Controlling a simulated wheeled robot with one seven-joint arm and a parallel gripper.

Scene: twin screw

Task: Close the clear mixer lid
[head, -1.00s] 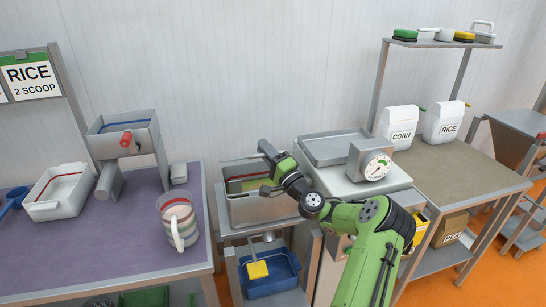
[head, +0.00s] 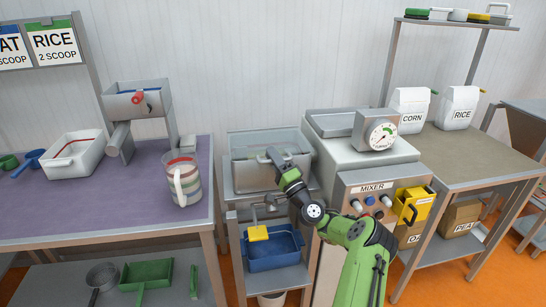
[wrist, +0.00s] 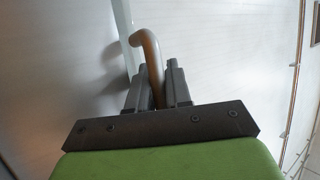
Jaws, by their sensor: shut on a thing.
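The mixer's metal tub (head: 256,178) stands at the centre of the head view, left of its control panel. A clear lid (head: 247,141) shows as a see-through panel over the tub. Its exact tilt is hard to tell. My gripper (head: 275,154) is at the lid, above the tub's front part. In the wrist view, my gripper (wrist: 157,85) is shut on a bent brownish handle (wrist: 151,50), whose curved end sticks out past the fingers. A pale clear edge (wrist: 125,30) runs beside the handle.
The mixer's control panel (head: 372,198) and dial scale (head: 383,136) stand right of the tub. A striped jug (head: 183,182) is on the purple table to the left. A blue bin (head: 272,250) sits below the tub. The orange floor is partly open at the right.

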